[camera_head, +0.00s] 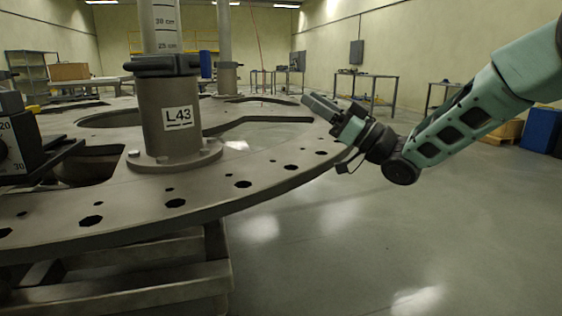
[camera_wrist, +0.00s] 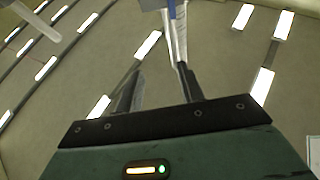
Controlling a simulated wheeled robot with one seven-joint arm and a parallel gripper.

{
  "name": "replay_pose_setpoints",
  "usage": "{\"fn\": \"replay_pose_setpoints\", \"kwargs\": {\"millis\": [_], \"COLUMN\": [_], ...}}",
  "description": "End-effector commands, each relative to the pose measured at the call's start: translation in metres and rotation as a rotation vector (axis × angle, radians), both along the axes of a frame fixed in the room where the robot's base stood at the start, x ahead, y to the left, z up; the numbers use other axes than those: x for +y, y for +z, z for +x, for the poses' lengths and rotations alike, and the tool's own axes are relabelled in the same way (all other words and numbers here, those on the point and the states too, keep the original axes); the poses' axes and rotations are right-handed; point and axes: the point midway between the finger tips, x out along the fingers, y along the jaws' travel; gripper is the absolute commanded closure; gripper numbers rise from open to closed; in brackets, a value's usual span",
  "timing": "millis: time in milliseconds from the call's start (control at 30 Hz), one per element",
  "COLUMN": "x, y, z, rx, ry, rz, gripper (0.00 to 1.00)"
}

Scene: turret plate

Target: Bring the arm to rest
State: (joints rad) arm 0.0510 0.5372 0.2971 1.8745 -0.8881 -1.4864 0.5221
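My green arm reaches in from the right in the head view, and my gripper (camera_head: 318,105) is by the right rim of the turret plate (camera_head: 262,193). It points up and to the left. Whether it touches the plate or is above it is hard to tell. In the wrist view my gripper (camera_wrist: 158,82) shows two dark fingers apart, with only ceiling and lamps between them. Nothing is held.
A post labelled L43 (camera_head: 180,118) stands bolted on the plate, with another post (camera_head: 225,60) behind. A dark block with a scale (camera_head: 15,140) is at far left. Tables (camera_head: 370,78) and a blue bin (camera_head: 541,128) are farther back. The floor at front right is clear.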

Motion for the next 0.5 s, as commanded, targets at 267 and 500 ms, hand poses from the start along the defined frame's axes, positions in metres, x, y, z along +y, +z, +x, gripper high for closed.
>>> {"fn": "replay_pose_setpoints", "kwargs": {"millis": [267, 500], "x": [-0.016, -0.059], "y": [-0.025, -0.073], "z": [0.018, 0.03], "rx": [0.112, 0.307], "ry": [-0.185, -0.441], "rz": [-0.133, -0.338], "gripper": [0.62, 0.62]}}
